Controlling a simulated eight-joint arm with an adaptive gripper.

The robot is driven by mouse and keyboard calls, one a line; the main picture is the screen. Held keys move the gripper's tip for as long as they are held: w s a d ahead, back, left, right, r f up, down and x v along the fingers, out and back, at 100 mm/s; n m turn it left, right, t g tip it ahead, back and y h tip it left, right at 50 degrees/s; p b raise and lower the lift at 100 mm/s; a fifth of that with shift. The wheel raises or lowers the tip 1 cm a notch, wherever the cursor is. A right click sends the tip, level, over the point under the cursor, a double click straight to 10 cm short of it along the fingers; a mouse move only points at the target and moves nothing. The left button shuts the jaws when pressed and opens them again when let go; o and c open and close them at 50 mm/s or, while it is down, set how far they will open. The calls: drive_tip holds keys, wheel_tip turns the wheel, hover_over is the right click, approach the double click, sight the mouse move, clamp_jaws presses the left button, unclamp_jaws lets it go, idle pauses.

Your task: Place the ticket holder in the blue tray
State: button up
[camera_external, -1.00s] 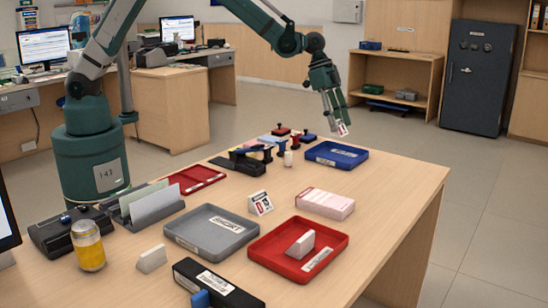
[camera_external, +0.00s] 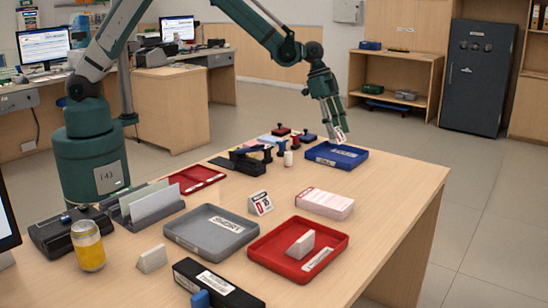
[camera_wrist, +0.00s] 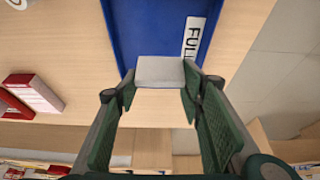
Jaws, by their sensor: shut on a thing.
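The ticket holder (camera_external: 341,136), a small white piece with red and dark print on its face, is between the fingers of my gripper (camera_external: 338,131). In the wrist view the ticket holder (camera_wrist: 160,71) shows as a plain pale block with a finger at each side. My gripper (camera_wrist: 160,98) is shut on it. The blue tray (camera_external: 320,158) is at the far right of the counter, and the held piece hangs low over its back part. In the wrist view the blue tray (camera_wrist: 135,25) lies beyond the block, with a label reading "FULL" partly covered.
A red tray (camera_external: 285,272) holds a white block (camera_external: 301,245). A grey tray (camera_external: 185,229), a pink-white box (camera_external: 325,203) and a number sign (camera_external: 260,203) stand nearby. Stamps (camera_external: 295,141) stand left of the blue tray. The counter's right side is clear.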

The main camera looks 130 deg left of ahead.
drive_tip(key=shift+f, duration=1.25)
drive_tip(key=shift+f+b, duration=0.5)
drive_tip(key=shift+f, duration=1.4)
drive_tip(key=shift+f, duration=0.2)
drive_tip(key=o, duration=0.9)
drive_tip(key=shift+r, duration=0.2)
drive_tip(key=p+v, duration=0.2)
drive_tip(key=v, duration=1)
